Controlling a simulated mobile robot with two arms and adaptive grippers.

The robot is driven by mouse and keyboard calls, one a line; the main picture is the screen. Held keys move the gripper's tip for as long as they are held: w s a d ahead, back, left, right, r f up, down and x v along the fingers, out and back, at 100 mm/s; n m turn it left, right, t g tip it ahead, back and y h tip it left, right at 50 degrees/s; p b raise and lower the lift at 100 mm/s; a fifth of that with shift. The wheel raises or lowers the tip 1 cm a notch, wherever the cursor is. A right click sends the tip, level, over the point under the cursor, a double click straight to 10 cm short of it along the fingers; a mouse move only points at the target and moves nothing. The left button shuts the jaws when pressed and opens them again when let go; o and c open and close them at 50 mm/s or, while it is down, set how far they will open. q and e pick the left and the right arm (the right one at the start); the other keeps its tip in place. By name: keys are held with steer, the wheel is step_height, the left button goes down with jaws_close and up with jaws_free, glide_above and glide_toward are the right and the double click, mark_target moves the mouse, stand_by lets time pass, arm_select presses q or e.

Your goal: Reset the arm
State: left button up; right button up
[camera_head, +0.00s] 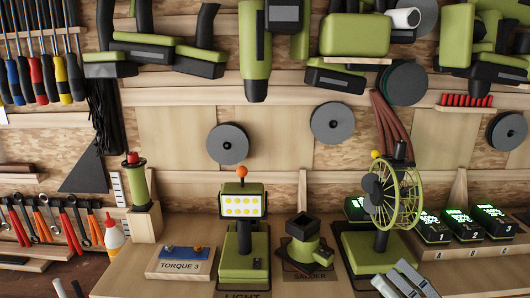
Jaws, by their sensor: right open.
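My right gripper (400,278) shows at the bottom right edge, with its light grey fingers apart. It is open with nothing between the fingers. It is in front of the green fan (396,196) and hides part of the bench near the fan's base. My left gripper cannot be made out in this view.
Green power tools (355,34) hang above. Small grey shapes at the bottom left edge are unclear.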

steer(key=w+d+f+m+t+h, duration=0.1)
steer(key=d+m+t+h, duration=0.1)
steer(key=d+m+h, duration=0.5)
steer(key=d+f+m+t+h, duration=0.2)
steer(key=m+h, duration=0.3)
steer(key=m, duration=0.6)
steer(key=s+d+f+m+g+h, duration=0.1)
steer(key=s+f+m+g+h, duration=0.1)
steer(key=f+m+g, duration=0.35)
steer(key=s+d+f+m+g+h, duration=0.1)
steer(key=d+f+m+g+h, duration=0.15)
steer(key=f+m, duration=0.6)
steer(key=s+a+f+m+g+y, duration=0.2)
steer(key=s+a+f+g, duration=0.3)
steer(key=s+a+f, duration=0.3)
steer(key=s+a+f+m+g+y, duration=0.1)
steer(key=s+a+f+g+y, duration=0.2)
steer(key=s+a+f+g, duration=0.5)
steer(key=d+f+t, duration=0.1)
steer(key=d+f, duration=0.2)
steer(key=f, duration=2.3)
arm_select(q)
steer(key=shift+s, duration=0.7)
arm_select(e)
steer(key=s+d+f, duration=0.3)
steer(key=s+f, duration=1.4)
steer(key=shift+s+g, duration=0.25)
steer(key=shift+g, duration=0.15)
